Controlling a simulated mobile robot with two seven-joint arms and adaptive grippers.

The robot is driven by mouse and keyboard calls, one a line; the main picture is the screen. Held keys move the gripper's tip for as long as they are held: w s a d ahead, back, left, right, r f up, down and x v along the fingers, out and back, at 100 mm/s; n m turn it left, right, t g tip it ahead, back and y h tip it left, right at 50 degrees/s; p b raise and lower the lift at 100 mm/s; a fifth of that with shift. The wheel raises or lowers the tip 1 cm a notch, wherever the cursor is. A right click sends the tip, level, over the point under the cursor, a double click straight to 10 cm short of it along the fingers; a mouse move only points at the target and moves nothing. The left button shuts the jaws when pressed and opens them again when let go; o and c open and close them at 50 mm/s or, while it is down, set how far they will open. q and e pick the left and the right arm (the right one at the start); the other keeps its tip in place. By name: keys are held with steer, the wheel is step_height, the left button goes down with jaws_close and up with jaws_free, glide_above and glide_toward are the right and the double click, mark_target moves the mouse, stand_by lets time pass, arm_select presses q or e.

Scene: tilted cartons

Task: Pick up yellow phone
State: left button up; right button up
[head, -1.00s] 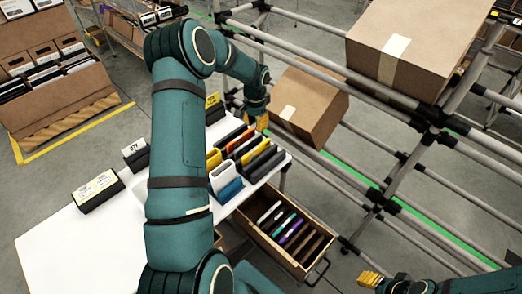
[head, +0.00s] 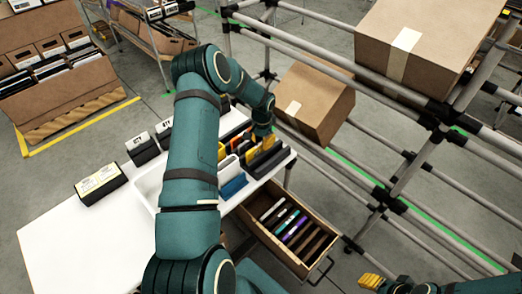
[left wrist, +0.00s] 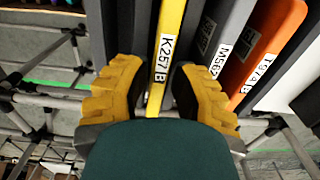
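The yellow phone (left wrist: 168,50), labelled K257B, stands on edge in a dark slot in the left wrist view. My left gripper (left wrist: 163,90) is open, with its yellow fingers on either side of the phone's near end. I cannot tell whether they touch it. In the head view the left gripper (head: 265,138) is over the far right end of the row of phones, partly hidden by its wrist. My right gripper (head: 370,281) shows only as yellow fingers at the lower right, and its opening is unclear.
Beside the yellow phone stand a grey phone (left wrist: 226,38) and an orange phone (left wrist: 268,50). An open wooden drawer (head: 322,262) holds several slim items below the white table (head: 65,240). A pipe rack with cartons (head: 315,100) stands close on the right.

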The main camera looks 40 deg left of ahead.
arm_select(q)
steer(key=shift+r, duration=0.1)
jaws_close()
